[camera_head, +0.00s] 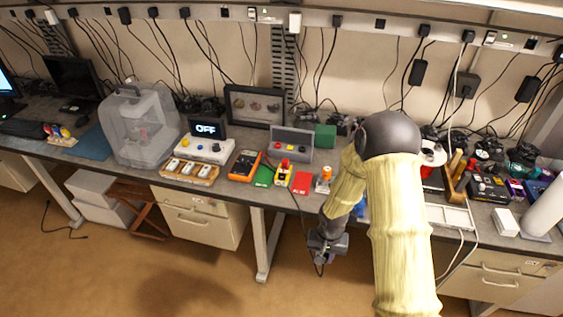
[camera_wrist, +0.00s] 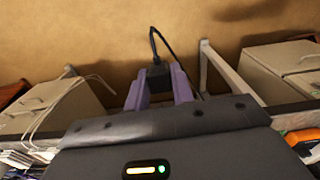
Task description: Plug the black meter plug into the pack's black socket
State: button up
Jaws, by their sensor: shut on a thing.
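My gripper (camera_head: 322,256) hangs in front of the bench's front edge, below the bench top. In the wrist view my gripper (camera_wrist: 158,88) has its two purple fingers shut on a black plug (camera_wrist: 157,74). A black cable (camera_wrist: 158,40) runs from the plug. In the head view the black cable (camera_head: 300,214) comes down over the bench edge to my gripper. An orange meter (camera_head: 244,165) lies on the bench to the left. A yellow block with a red top (camera_head: 284,173) stands right of it; I cannot tell whether it is the pack. No black socket is clear.
A green card (camera_head: 264,176), a red card (camera_head: 301,183) and an orange-topped item (camera_head: 323,178) lie near the bench edge. A grey button box (camera_head: 291,144) stands behind. A drawer cabinet (camera_head: 203,222) and a table leg (camera_head: 267,243) are below, left of my gripper.

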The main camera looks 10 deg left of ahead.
jog(key=w+d+f+b, duration=0.3)
jog(key=d+f, duration=0.2)
jog(key=d, duration=0.5)
jog(key=shift+d+f, duration=0.35)
jog(key=shift+s, duration=0.1)
